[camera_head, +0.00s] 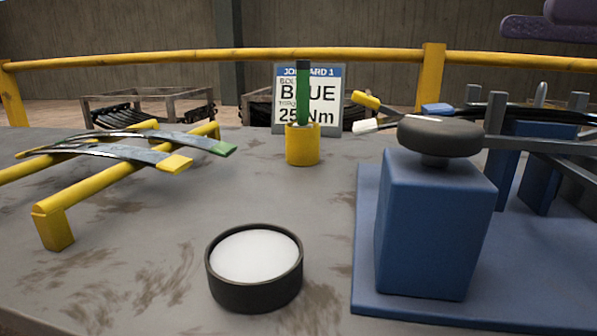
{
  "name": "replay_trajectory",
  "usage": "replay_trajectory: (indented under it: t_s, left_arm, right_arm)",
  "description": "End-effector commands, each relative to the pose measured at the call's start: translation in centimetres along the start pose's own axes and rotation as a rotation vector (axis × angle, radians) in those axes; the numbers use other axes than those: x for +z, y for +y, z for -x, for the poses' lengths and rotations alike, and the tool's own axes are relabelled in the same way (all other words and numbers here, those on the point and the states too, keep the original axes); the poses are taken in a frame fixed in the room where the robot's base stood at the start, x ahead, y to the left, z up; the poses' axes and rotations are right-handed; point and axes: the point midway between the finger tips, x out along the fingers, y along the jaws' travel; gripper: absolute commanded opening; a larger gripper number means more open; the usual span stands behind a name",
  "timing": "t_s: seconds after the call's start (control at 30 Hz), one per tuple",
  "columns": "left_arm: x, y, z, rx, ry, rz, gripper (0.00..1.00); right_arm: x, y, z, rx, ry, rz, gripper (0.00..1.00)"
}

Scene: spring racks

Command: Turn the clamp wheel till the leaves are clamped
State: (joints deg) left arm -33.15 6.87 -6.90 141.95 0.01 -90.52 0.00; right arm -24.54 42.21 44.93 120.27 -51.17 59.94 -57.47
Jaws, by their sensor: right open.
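The clamp wheel (440,135) is a dark round knob on top of a blue block (432,235), right of centre. Behind it, long dark leaves (540,114) lie across the blue clamp fixture, with a blue tip (437,109), a yellow tip (365,100) and a white tip (375,125) at their left ends. The wheel and grey posts hide part of them, so I cannot tell how tightly they sit. My right gripper (535,20) shows as purple parts at the top right, cut off by the edge, above and apart from the wheel. My left gripper is out of view.
A yellow rack (55,230) at left holds curved leaves with green and yellow ends. A black round dish with a white inside (254,255) stands in front. A yellow cup (302,148) holds a green-striped tool before a job card (330,95). A yellow rail runs behind.

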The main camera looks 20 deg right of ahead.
Motion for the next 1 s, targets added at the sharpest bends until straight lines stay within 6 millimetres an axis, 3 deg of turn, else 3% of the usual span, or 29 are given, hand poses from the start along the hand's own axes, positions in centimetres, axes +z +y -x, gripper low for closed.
replay_trajectory:
  t_s: [0.17, 0.47, 0.7, 1.0]
  left_arm:
    - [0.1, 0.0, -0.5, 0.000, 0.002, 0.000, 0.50]
    - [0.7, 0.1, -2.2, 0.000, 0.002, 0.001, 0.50]
    - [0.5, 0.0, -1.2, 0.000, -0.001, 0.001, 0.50]
    - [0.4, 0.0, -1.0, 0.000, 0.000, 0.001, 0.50]
  right_arm:
    - [-1.8, 0.0, 0.2, 0.003, 0.023, 0.027, 1.00]
    - [-8.7, -0.1, 0.3, 0.003, 0.019, 0.018, 1.00]
    - [-8.0, -0.1, -4.9, 0.007, 0.017, 0.026, 1.00]
    - [-8.2, -0.1, -7.2, 0.003, 0.018, 0.023, 1.00]
